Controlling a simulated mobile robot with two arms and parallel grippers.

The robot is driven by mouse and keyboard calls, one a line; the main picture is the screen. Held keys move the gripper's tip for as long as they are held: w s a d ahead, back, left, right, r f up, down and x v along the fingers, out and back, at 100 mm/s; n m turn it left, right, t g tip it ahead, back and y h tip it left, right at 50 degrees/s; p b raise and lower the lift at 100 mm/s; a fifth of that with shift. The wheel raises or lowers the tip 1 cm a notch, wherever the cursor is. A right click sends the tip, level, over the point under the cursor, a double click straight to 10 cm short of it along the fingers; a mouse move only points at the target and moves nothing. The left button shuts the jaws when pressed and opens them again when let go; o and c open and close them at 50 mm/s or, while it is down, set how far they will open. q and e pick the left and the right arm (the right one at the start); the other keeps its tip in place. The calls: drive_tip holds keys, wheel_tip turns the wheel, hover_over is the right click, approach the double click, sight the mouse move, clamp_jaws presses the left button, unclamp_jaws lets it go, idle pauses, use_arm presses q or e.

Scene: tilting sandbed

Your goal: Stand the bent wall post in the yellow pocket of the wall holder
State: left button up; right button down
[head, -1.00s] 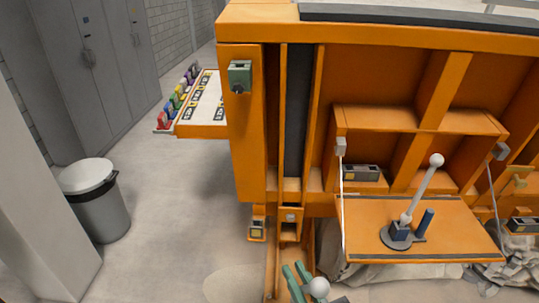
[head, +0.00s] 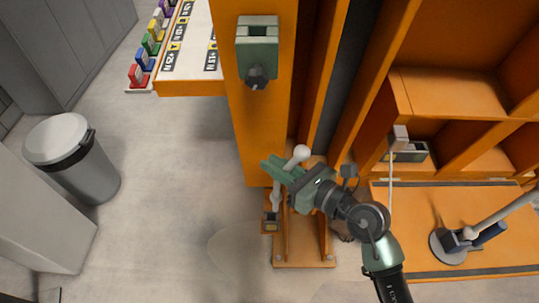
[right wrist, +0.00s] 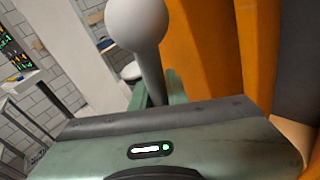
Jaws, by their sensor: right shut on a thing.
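In the head view my right gripper (head: 272,168) is shut on the bent wall post (head: 276,188), a pale post with a white ball top (head: 302,153). The post leans from the ball down to a bend, and its lower part runs down in front of the orange column. Its lower end overlaps a small holder with a yellow-marked pocket (head: 271,228) low on the column; I cannot tell whether it is inside or above. In the right wrist view the ball (right wrist: 137,22) and upper post rise between my green fingers (right wrist: 165,90). My left gripper is not in view.
A green box (head: 257,45) is fixed high on the orange column. A lowered orange shelf (head: 410,255) at right carries another post on a round base (head: 448,245). A grey bin (head: 72,160) stands left. Floor between bin and column is clear.

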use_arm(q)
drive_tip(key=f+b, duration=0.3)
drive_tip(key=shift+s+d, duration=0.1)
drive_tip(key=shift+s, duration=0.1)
use_arm(e)
drive_tip(key=f+g, duration=0.1)
drive_tip(key=a+f+n+g+y, duration=0.1)
drive_tip(key=f, duration=0.1)
drive_tip(key=w+f, duration=0.1)
drive_tip(key=shift+w+a+f+n+g, duration=0.1)
drive_tip(key=shift+a+f+n+g, duration=0.1)
drive_tip(key=shift+n+g, duration=0.2)
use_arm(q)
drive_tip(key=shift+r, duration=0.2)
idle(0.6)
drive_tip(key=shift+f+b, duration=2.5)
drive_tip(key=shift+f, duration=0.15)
use_arm(e)
wheel_tip(320, 180, down, 7)
drive_tip(key=shift+r, duration=0.15)
idle(0.5)
